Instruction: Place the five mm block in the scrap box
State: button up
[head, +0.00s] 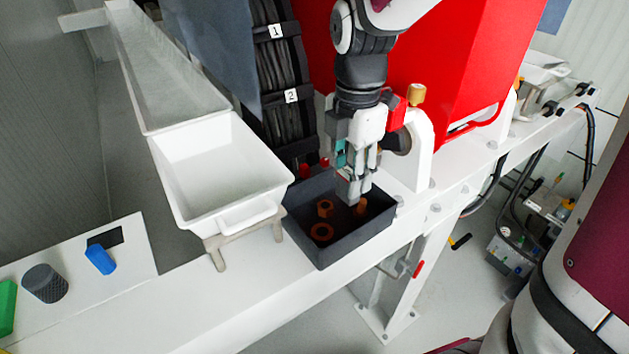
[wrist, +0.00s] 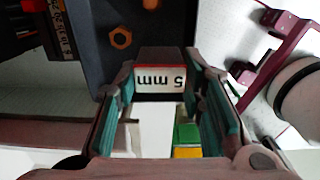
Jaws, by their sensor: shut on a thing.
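The five mm block (wrist: 162,84), with a white "5 mm" label that reads upside down and a dark top, is between my gripper's teal-padded fingers in the wrist view. My gripper (head: 356,182) points down over the dark grey scrap box (head: 335,252) in the head view, shut on the block. I cannot make out the block clearly in the head view. The box holds a few orange pieces, including nuts, and its dark floor (wrist: 92,55) shows behind the block in the wrist view.
A white tray (head: 222,170) stands left of the box. A red housing (head: 440,70) and a white bracket (head: 420,150) rise behind my gripper. A blue block (head: 100,259), a dark knurled cylinder (head: 46,284) and a green block (head: 7,305) sit at the far left.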

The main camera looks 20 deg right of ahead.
jog(key=shift+w+f, duration=0.15)
jog(key=shift+w, duration=0.05)
notch_tip(320, 180, down, 10)
jog(key=shift+w+r, duration=0.1)
jog(key=shift+r, duration=0.1)
dwell(0.3)
jog(key=o, duration=0.9)
jog(key=shift+f, duration=0.15)
jog(key=shift+c, duration=0.2)
